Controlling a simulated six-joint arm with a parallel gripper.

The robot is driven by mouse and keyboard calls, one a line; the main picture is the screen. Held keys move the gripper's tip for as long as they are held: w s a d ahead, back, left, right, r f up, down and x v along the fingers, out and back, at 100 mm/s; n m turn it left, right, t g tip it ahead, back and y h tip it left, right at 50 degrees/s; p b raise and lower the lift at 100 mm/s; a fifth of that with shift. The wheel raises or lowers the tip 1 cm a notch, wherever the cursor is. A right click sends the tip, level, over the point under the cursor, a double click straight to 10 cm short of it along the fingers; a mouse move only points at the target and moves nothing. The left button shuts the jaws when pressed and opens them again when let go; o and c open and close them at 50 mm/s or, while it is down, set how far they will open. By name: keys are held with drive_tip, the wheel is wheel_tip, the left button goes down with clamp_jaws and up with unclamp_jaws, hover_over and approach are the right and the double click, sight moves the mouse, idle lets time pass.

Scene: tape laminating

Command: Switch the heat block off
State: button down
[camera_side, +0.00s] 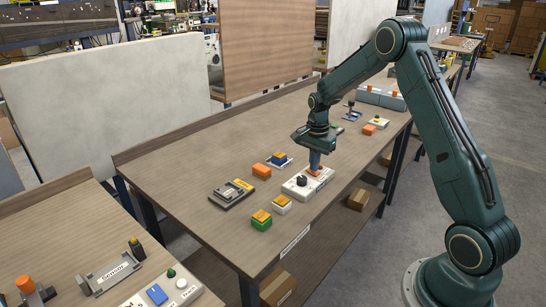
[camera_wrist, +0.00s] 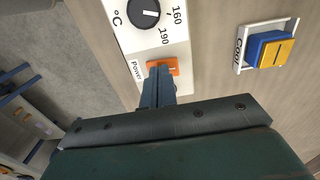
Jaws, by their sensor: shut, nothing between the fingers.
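The heat block is a white box (camera_side: 298,191) on the wooden bench, with a black dial (camera_side: 301,181) on top. In the wrist view its dial (camera_wrist: 144,13) shows with marks reading 160 and 190 and "°C". An orange rocker switch (camera_wrist: 163,66) labelled "Power" sits beside the dial. My gripper (camera_wrist: 158,78) is shut and empty, with its blue fingertips at the lower part of the switch. I cannot tell whether they touch it, and they hide part of it. In the side view my gripper (camera_side: 315,168) points down over the switch end of the box.
A blue and yellow block sits on a white "Cool" plate (camera_wrist: 241,50) to the right in the wrist view. Orange (camera_side: 262,171) and green-yellow (camera_side: 261,220) blocks and a grey fixture (camera_side: 232,194) stand nearby. The bench's left part (camera_side: 172,167) is clear.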

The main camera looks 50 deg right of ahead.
wheel_tip(320, 180, up, 14)
drive_tip(key=s, duration=0.2)
drive_tip(key=shift+s+f, duration=0.2)
drive_tip(key=shift+f, duration=0.05)
drive_tip(key=shift+a, duration=0.1)
idle(0.4)
drive_tip(key=s+a+r+n+t, duration=0.3)
drive_tip(key=s+a+r+n, duration=0.6)
drive_tip(key=a, duration=0.4)
drive_tip(key=s+a+n+t, duration=0.1)
drive_tip(key=s+a+n, duration=0.3)
drive_tip(key=s, duration=0.4)
drive_tip(key=s+a+n+t, duration=0.1)
drive_tip(key=s+a+n, duration=0.4)
drive_tip(key=s, duration=0.2)
drive_tip(key=shift+s+t, duration=0.3)
drive_tip(key=shift+s, duration=0.05)
drive_tip(key=shift+f, duration=0.1)
